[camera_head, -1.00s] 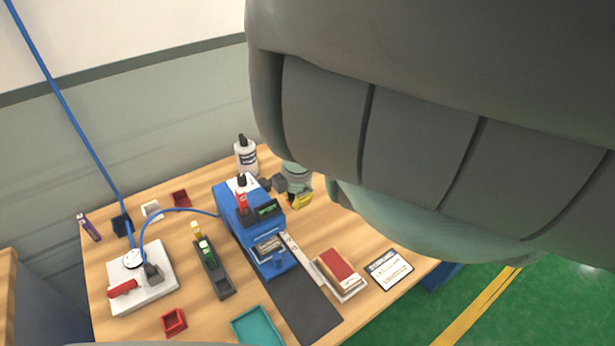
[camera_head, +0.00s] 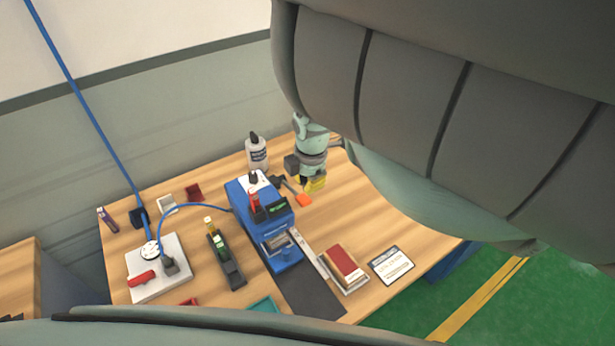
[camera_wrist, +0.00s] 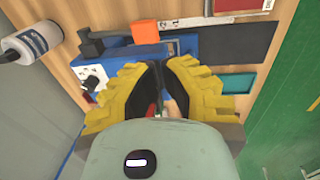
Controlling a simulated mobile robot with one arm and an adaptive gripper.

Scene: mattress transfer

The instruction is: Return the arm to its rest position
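My gripper (camera_head: 314,186) has yellow fingers and hangs above the back right of the wooden table (camera_head: 335,226), past the blue machine (camera_head: 281,257). In the wrist view my gripper (camera_wrist: 164,66) has its two yellow fingers with black pads drawn together at the tips. I see nothing held between them. My large grey-green arm fills the upper right of the head view and hides what lies behind it.
A white bottle (camera_head: 256,152) and an orange-ended tool (camera_head: 304,200) are near my gripper. A blue cable (camera_head: 88,114) rises at left. Green floor (camera_head: 510,310) is clear at right.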

